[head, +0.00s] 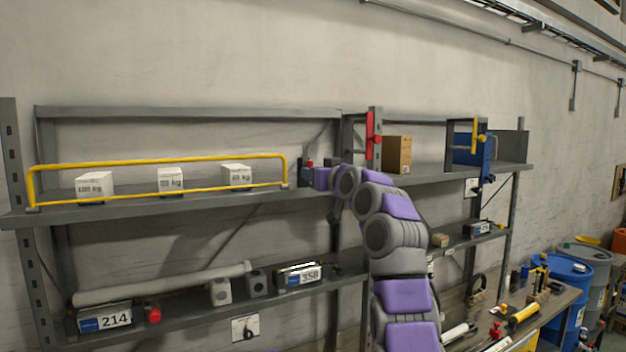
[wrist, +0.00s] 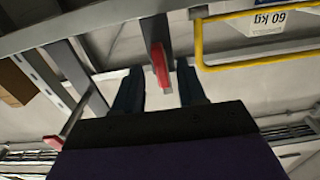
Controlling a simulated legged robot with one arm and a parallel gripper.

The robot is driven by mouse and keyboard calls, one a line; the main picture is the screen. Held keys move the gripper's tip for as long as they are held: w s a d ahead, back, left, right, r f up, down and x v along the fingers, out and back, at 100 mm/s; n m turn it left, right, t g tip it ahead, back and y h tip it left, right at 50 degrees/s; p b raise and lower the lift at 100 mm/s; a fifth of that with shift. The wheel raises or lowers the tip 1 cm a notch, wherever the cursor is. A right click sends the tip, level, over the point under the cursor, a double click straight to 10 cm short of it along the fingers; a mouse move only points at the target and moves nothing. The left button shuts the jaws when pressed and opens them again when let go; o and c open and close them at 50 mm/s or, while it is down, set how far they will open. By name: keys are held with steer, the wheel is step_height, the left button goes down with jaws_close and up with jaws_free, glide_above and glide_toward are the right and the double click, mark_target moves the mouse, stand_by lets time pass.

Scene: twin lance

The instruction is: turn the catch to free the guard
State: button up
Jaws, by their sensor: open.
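The yellow guard (head: 160,163) is a tube rail along the front of the upper shelf at left; its end also shows in the wrist view (wrist: 200,45). A small red catch (head: 309,163) stands by the guard's right end. In the wrist view the red catch (wrist: 160,66) hangs on a grey bar and appears in the gap between my fingers, with space on both sides. I cannot tell how deep it lies between them. My gripper (wrist: 158,74) is open and empty. In the head view my gripper (head: 307,175) is at the catch, partly hidden by my wrist.
White boxes (head: 94,184) stand behind the guard. A second red piece (head: 373,135) is on a post to the right, near a brown box (head: 397,154). The lower shelf (head: 200,315) holds a long tube (head: 160,284) and numbered units. A bench and barrels are at right.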

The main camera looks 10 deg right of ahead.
steer(key=b+v, duration=0.6)
steer(key=v, duration=0.9)
steer(key=shift+s, duration=0.15)
steer(key=shift+d, duration=0.15)
